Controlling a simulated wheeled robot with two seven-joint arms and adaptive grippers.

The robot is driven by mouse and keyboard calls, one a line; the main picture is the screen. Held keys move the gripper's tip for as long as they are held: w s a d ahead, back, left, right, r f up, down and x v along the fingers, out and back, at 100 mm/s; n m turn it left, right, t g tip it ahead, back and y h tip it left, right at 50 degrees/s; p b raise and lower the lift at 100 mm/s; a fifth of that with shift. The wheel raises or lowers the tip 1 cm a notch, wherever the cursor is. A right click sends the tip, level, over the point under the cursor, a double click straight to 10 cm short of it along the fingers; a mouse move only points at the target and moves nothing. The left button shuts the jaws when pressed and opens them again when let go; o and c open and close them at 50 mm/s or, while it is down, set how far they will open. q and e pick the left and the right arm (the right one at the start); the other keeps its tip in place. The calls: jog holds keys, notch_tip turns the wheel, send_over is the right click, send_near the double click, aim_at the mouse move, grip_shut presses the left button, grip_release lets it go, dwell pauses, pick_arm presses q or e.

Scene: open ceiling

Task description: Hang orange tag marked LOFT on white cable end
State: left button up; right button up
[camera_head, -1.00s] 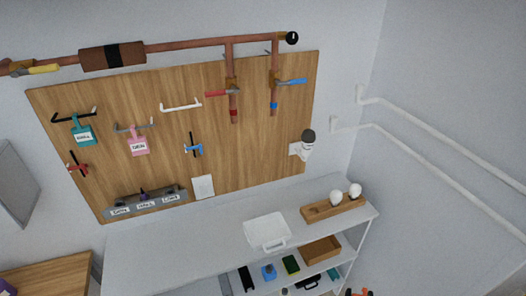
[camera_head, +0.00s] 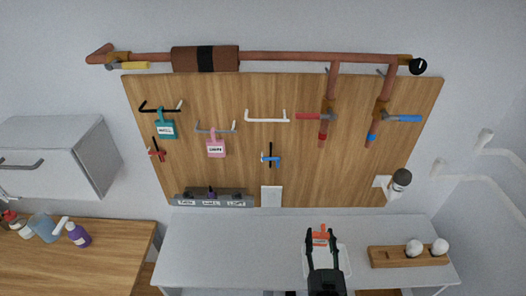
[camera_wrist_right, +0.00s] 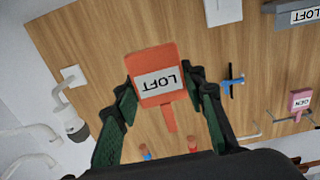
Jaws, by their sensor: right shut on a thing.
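The orange tag marked LOFT (camera_head: 320,236) is held by my right gripper (camera_head: 321,242), in front of the white counter. In the right wrist view the tag (camera_wrist_right: 158,72) sits between the fingers of my right gripper (camera_wrist_right: 164,88), its lettering upside down. The gripper is shut on it. The white cable (camera_head: 267,119) is fixed on the wooden board, with two short upturned ends and no tag on it. It is up and left of the tag in the head view. My left gripper is out of view.
A teal tag (camera_head: 166,129) hangs on a black cable and a pink tag (camera_head: 216,147) on a grey one. Copper pipes with red (camera_head: 311,117) and blue (camera_head: 405,118) valve handles are right of the white cable. A blue-handled fitting (camera_head: 270,158) sits below it.

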jog(key=w+a+r+p, duration=0.1)
jog(key=a+r+p, duration=0.3)
jog(key=r, duration=0.5)
jog(key=w+a+r+y+p, duration=0.1)
jog(key=a+r+p, duration=0.3)
jog(key=a+r, duration=0.3)
jog(key=w+a+r+n+p, duration=0.1)
jog(key=a+r+p, duration=0.4)
jog(key=r, duration=0.7)
jog(key=shift+a+r+y, duration=0.3)
jog(key=shift+a, duration=0.5)
jog(key=shift+w+b, duration=0.45)
jog(key=shift+w, duration=6.55)
jog(key=shift+f+b, duration=0.6)
jog(key=shift+f, duration=0.15)
